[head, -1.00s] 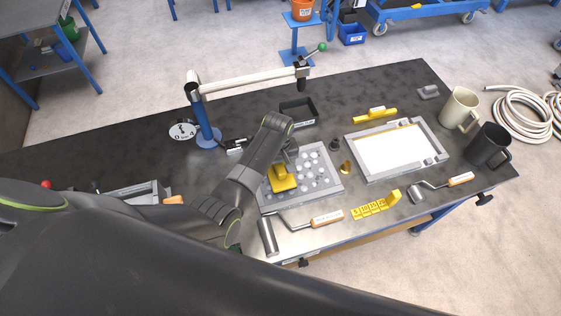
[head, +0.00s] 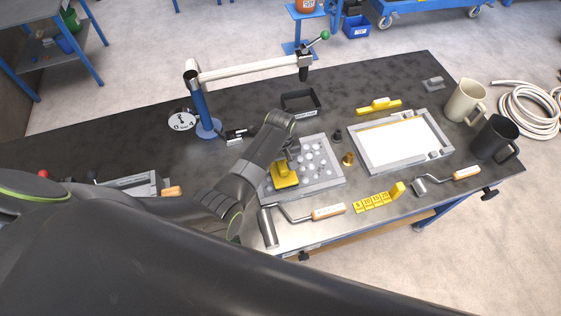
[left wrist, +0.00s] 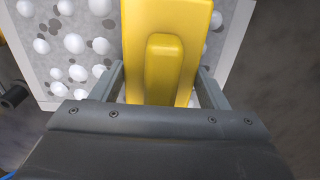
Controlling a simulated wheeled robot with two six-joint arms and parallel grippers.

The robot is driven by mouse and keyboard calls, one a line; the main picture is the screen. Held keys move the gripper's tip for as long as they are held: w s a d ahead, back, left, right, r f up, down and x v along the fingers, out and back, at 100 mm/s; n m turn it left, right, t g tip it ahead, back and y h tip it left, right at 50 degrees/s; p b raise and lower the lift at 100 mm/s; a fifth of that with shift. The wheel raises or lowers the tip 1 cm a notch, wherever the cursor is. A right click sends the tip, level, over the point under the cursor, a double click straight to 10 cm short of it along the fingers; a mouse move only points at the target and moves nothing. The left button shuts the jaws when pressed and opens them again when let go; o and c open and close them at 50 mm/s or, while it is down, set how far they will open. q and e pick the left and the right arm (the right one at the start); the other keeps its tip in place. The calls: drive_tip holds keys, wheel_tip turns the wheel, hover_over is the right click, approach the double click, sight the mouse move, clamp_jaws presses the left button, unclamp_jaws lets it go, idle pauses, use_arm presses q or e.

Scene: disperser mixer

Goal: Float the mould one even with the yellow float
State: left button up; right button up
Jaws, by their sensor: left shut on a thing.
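The mould under my left arm is a grey square tray (head: 334,184) with white lumps and grey gaps across its face, so its surface is uneven. My left gripper (head: 289,158) is shut on the handle of the yellow float (head: 285,179), which is over the left part of this mould. In the left wrist view the yellow float (left wrist: 190,35) lies between the fingers, with the lumpy mould fill (left wrist: 80,45) beside it. I cannot tell whether the float touches the fill. A second mould (head: 375,171), to the right, has a smooth white face. My right gripper is not in view.
A yellow bar with a handle (head: 380,105) lies behind the smooth mould. A black tray (head: 300,103), a brass weight (head: 347,159), trowels (head: 328,211), yellow numbered blocks (head: 372,202) and two mugs (head: 465,100) stand around. A blue-posted stand (head: 204,105) is at the back left.

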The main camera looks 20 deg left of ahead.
use_arm(q)
drive_tip(key=shift+f, duration=0.1)
drive_tip(key=shift+f+b, duration=0.35)
drive_tip(key=shift+f, duration=0.1)
idle(0.5)
